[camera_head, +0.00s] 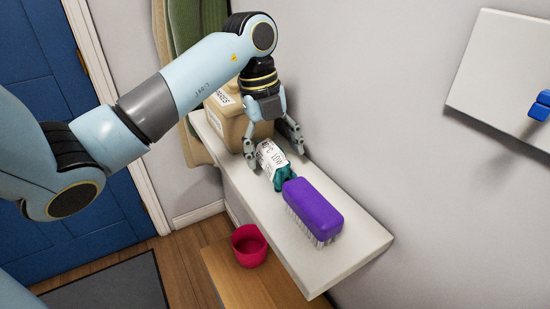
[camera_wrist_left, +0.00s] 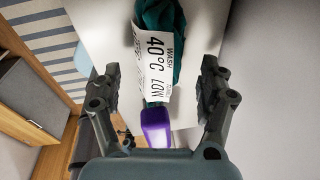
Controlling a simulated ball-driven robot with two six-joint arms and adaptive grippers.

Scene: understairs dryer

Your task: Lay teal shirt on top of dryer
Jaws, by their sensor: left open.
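A teal cloth, which I take for the teal shirt (camera_head: 282,178), lies bunched on the white shelf (camera_head: 345,255). A white wash label (camera_head: 270,157) covers much of it. My left gripper (camera_head: 276,152) is open just above, with its fingers on either side of the label. In the left wrist view, the teal cloth (camera_wrist_left: 160,14) and its label (camera_wrist_left: 156,62) show between the open fingers (camera_wrist_left: 158,72), with space on both sides. The fingers do not grip it. My right gripper is not in view. I cannot make out a dryer for sure.
A purple brush (camera_head: 312,205), bristles down, lies close in front of the cloth. A beige labelled container (camera_head: 232,122) stands behind my gripper. A red cup (camera_head: 249,247) sits lower on a wooden surface (camera_head: 222,277). The wall (camera_head: 400,140) runs along the shelf's right. The shelf's near end is bare.

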